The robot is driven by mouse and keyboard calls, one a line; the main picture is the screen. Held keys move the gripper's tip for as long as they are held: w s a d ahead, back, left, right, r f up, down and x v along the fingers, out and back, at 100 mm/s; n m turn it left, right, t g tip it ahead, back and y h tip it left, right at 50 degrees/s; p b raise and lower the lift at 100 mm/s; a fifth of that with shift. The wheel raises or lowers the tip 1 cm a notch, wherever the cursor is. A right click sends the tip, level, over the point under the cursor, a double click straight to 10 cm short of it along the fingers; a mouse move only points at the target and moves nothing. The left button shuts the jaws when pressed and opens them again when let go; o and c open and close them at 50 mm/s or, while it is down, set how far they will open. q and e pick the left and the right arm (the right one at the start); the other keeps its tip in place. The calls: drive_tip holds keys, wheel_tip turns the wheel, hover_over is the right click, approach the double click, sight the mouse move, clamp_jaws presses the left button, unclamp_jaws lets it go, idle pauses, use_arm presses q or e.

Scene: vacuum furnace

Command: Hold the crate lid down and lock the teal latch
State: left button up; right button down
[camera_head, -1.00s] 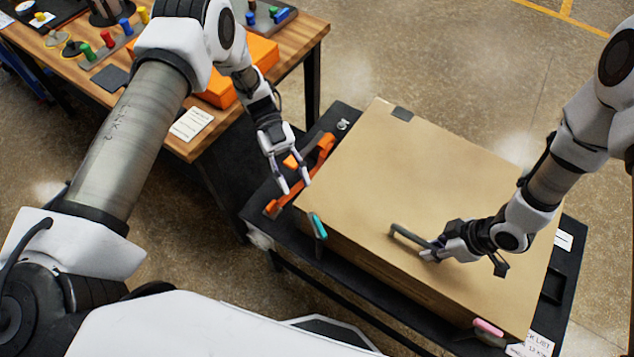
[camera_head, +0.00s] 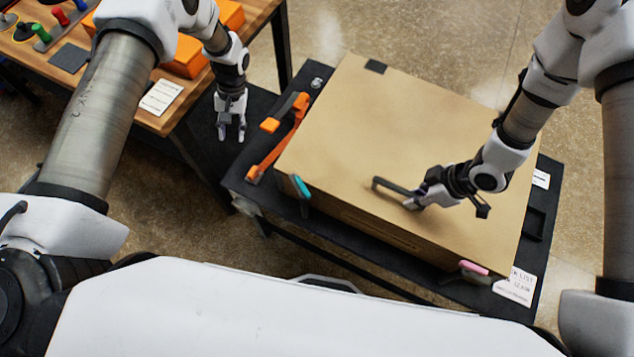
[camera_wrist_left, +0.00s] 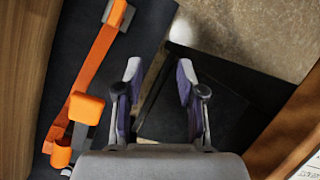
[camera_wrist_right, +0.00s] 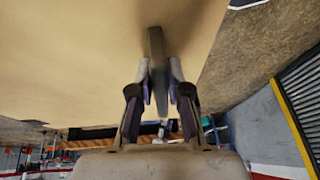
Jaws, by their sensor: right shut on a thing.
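The tan crate lid (camera_head: 420,120) lies flat on the crate, with a dark bar handle (camera_head: 390,187) on top. My right gripper (camera_head: 413,203) is shut on this handle; the right wrist view shows the handle (camera_wrist_right: 156,50) between its fingers. The teal latch (camera_head: 300,187) is on the crate's front side near the left corner, apart from both grippers; I cannot tell its lock state. My left gripper (camera_head: 231,133) is open and empty, left of the crate and the orange tool. Its fingers (camera_wrist_left: 160,90) stand apart in the left wrist view.
An orange tool (camera_head: 280,140) lies on the black cart (camera_head: 250,170) beside the crate's left side. It also shows in the left wrist view (camera_wrist_left: 88,85). A pink latch (camera_head: 473,268) is at the front right. A wooden table (camera_head: 262,20) stands to the left.

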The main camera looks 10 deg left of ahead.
use_arm(q)
drive_tip(key=s+d+r+n+g+h, duration=0.4)
drive_tip(key=s+d+r+g+h, duration=0.15)
drive_tip(key=d, duration=0.35)
drive_tip(key=n+h, duration=0.2)
drive_tip(key=h, duration=0.2)
approach(301, 188)
drive_tip(key=shift+w+a+g, duration=0.35)
drive_tip(key=shift+w+a, duration=0.35)
drive_tip(key=shift+w, duration=0.1)
drive_tip(key=shift+s+d+h, duration=0.2)
drive_tip(key=shift+d+h, duration=0.15)
drive_tip(key=x, duration=1.1)
drive_tip(key=shift+a+f, duration=0.1)
drive_tip(key=shift+f, duration=0.05)
clamp_jaws()
